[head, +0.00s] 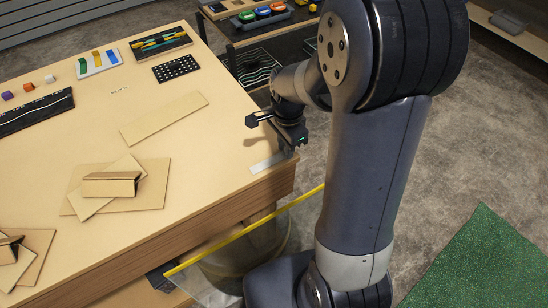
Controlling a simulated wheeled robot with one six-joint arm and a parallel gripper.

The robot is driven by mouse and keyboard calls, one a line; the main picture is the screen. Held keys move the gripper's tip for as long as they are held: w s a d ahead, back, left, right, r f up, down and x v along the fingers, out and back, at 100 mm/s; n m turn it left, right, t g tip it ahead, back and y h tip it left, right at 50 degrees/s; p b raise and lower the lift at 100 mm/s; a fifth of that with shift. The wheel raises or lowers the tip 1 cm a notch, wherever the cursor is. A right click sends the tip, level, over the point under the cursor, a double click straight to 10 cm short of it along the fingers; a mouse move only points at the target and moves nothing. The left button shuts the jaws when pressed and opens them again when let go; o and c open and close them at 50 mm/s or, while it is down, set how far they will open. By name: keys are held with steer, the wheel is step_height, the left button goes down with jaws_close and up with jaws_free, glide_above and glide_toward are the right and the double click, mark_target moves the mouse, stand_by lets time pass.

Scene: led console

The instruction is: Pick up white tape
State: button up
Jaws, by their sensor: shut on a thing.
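My gripper (284,146) is over the near right corner of the wooden table, pointing down, with a small green light on its side. It is shut on a small pale thing that looks like the white tape (287,153), mostly hidden by the fingers. A flat whitish strip (264,164) lies on the table corner just left of and below the fingers. I cannot tell whether the held piece touches the strip or the table.
The table (200,150) carries stacked cardboard pieces (110,184), a flat cardboard strip (163,118), a black dotted plate (176,68) and a tool tray (160,42). A yellow-edged clear bin (245,237) stands below the table's edge. A dark cart (262,42) stands behind.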

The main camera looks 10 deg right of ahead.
jaws_close()
steer(key=shift+r, duration=0.15)
step_height(320, 180, up, 14)
steer(key=p, duration=0.2)
steer(key=shift+p, duration=0.4)
